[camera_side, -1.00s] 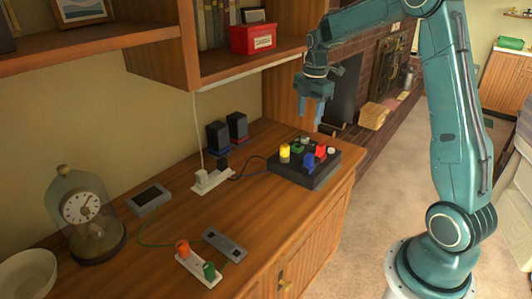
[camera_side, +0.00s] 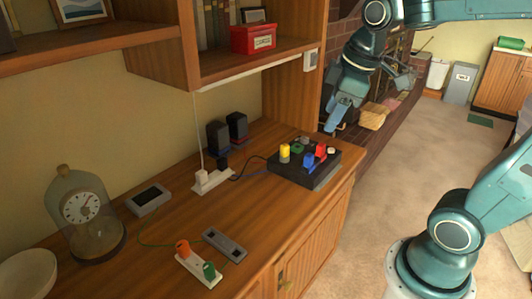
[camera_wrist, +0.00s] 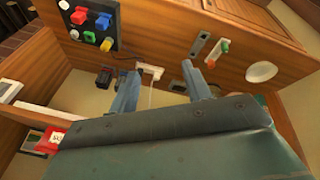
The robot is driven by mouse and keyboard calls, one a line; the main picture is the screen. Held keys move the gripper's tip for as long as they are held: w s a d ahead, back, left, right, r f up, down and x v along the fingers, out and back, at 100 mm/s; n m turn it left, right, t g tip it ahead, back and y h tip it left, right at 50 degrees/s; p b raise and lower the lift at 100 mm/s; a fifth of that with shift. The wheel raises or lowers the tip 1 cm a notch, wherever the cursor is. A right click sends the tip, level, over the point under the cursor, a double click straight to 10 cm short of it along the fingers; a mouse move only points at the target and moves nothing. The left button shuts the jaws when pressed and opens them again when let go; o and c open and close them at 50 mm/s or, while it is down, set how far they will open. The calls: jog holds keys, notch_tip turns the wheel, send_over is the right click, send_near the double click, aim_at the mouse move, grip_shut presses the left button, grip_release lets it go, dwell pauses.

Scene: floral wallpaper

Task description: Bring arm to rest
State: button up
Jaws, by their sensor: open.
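My gripper (camera_side: 340,108) hangs in the air to the right of the desk and beyond the black box, in front of the fireplace. In the wrist view its two fingers stand well apart, with nothing between them touching either one; the gripper (camera_wrist: 160,68) is open and empty. The raised arm comes in from the upper right of the side view. The black box (camera_side: 292,175) with coloured switches and buttons sits on the desk, apart from the gripper; the box also shows at the wrist view's upper left (camera_wrist: 85,38).
The wooden desk (camera_side: 150,235) carries a clock under a glass dome (camera_side: 84,215), two black speakers (camera_side: 218,138), power strips (camera_side: 212,180) and a white bowl (camera_side: 28,272). A shelf with a red box (camera_side: 253,39) overhangs it. The carpet (camera_side: 400,170) at right is clear.

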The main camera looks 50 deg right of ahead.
jog(key=s+a+f+m+t, duration=0.1)
jog(key=s+a+m, duration=0.3)
jog(key=s, duration=0.5)
jog(key=shift+s+a+f+m+t+y, duration=0.35)
jog(key=shift+f+m, duration=0.1)
jog(key=shift+m, duration=0.35)
jog(key=shift+c, duration=0.3)
